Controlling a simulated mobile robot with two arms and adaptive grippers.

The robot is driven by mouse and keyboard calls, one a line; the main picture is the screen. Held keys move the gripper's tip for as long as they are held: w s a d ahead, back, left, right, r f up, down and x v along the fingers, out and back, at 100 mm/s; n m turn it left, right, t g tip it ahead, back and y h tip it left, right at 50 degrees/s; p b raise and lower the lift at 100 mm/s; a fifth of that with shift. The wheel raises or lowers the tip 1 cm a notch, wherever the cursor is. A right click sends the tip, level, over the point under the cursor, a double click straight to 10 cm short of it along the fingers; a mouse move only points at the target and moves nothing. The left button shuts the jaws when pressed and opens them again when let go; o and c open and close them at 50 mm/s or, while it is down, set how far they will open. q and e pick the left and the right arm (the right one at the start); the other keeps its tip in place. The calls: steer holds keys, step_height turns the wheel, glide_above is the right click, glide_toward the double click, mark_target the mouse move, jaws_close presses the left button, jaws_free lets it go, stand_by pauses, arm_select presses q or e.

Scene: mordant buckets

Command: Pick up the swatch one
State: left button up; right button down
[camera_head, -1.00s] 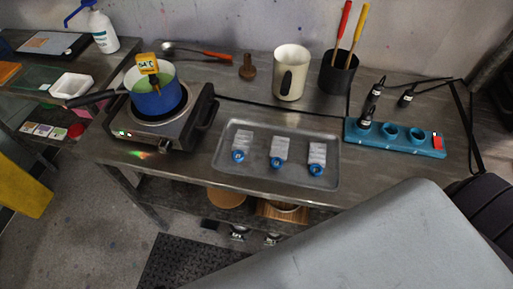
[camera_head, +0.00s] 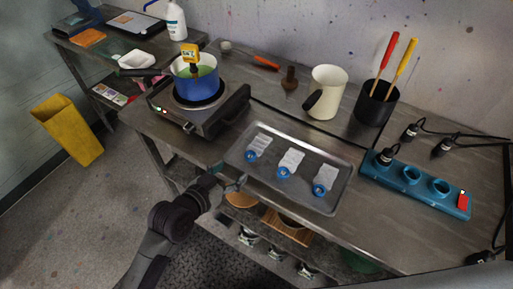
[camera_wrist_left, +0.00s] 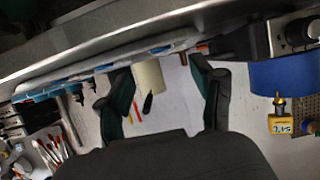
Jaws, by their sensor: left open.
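Three pale swatches with blue clips lie in a row on the metal tray: a left one (camera_head: 259,146), a middle one (camera_head: 290,163) and a right one (camera_head: 325,180). I cannot tell which is swatch one. The grey tray (camera_head: 338,203) lies on the bench. My left gripper (camera_head: 238,178) is at the tray's near left edge, in front of the left swatch and apart from it. In the left wrist view its two dark fingers (camera_wrist_left: 162,95) are spread with nothing between them. My right gripper is not in view.
A hotplate (camera_head: 190,122) with a blue pot (camera_head: 196,86) stands left of the tray. A cream jug (camera_head: 327,92), a black tool cup (camera_head: 375,104) and a teal holder (camera_head: 418,190) stand behind and right. A yellow bin (camera_head: 68,130) stands on the floor.

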mark_target(247, 158)
arm_select(q)
steer(key=x, duration=0.2)
steer(key=shift+w+d+f, duration=0.1)
steer(key=shift+w+d, duration=0.1)
steer(key=shift+d, duration=0.2)
steer(key=p+x, duration=0.1)
steer(key=x, duration=0.4)
steer(key=shift+w+a+f, duration=0.15)
steer(key=shift+w, duration=0.05)
steer(key=shift+a, duration=0.1)
steer(key=c, duration=1)
